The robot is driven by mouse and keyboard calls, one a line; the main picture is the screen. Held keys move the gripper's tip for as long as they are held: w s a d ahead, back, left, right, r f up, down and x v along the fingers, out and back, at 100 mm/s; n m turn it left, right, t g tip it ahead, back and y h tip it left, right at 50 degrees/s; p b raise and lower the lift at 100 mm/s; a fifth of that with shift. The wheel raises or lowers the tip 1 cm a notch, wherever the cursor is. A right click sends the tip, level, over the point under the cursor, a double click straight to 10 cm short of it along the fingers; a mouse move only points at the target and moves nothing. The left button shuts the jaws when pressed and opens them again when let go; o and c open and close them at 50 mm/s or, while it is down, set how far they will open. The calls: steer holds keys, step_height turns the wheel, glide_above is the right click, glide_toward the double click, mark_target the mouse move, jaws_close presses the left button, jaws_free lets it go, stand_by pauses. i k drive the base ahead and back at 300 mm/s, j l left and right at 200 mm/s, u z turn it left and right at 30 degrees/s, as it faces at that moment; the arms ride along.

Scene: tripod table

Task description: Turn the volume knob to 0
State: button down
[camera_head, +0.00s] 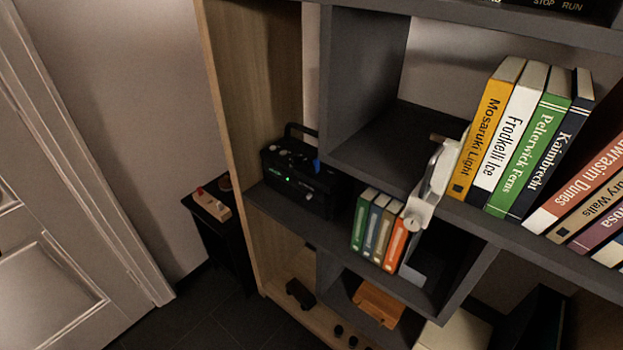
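A black radio-like box (300,180) with a carry handle stands in the left compartment of the dark shelf unit. A small green light or display glows on its front. Small pale knobs or buttons show on its top and front, and a blue piece stands up at its right end. Which knob is the volume knob, and how it is turned, is too small and dark to tell. I cannot make out my gripper in this view.
A small black table (204,222) at the left holds a wooden box with a red knob (212,205). Books (521,130) fill the upper right shelf; smaller books (377,232) stand below. A white, jointed-looking object (432,185) juts at the shelf edge. Dark floor is clear near the door.

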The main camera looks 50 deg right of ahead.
mark_target(297, 158)
steer(key=z, duration=1.65)
steer(key=u, duration=1.1)
steer(key=i+u, duration=0.55)
steer(key=i+l, duration=0.05)
